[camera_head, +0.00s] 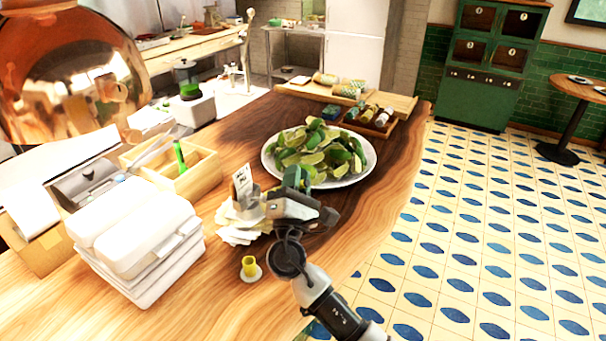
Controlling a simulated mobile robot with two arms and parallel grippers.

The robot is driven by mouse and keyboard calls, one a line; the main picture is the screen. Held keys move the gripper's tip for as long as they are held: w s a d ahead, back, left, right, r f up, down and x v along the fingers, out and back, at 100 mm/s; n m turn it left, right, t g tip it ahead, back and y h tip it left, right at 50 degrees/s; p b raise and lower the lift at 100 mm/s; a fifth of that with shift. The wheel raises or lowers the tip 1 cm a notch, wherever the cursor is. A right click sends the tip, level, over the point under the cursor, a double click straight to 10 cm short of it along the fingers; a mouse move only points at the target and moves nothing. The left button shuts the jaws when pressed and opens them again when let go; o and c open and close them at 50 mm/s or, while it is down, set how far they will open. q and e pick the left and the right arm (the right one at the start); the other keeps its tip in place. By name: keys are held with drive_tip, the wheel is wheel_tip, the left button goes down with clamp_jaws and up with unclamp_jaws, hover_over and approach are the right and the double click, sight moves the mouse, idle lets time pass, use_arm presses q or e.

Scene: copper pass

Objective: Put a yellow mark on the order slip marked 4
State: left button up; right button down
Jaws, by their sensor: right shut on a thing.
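My right gripper (277,203) is over the wooden counter, in front of the lime plate. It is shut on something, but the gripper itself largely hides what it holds. A white slip with dark print (242,186) stands upright just left of the gripper, in a small grey holder. Its number is too small to read. Loose pale slips (236,233) lie fanned out below it, partly behind the gripper. A small yellow cylinder (249,265) stands on a pale round base, nearer to me. My left gripper is not in view.
A white plate (361,174) heaped with limes stands behind the gripper. White stacked containers (140,240) and a wooden box with a green marker (180,157) are at left. A copper lamp (70,70) hangs upper left. Bare counter lies right of the gripper, up to its edge.

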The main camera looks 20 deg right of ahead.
drive_tip(key=w+a, duration=0.1)
drive_tip(key=w, duration=0.1)
drive_tip(key=w+a+b, duration=0.1)
drive_tip(key=w+a, duration=0.1)
drive_tip(key=shift+a, duration=0.1)
idle(0.7)
drive_tip(key=shift+w+a+b, duration=0.65)
drive_tip(key=shift+w+b, duration=0.25)
drive_tip(key=shift+b, duration=0.05)
drive_tip(key=shift+d, duration=0.1)
drive_tip(key=shift+b, duration=1.25)
idle(0.4)
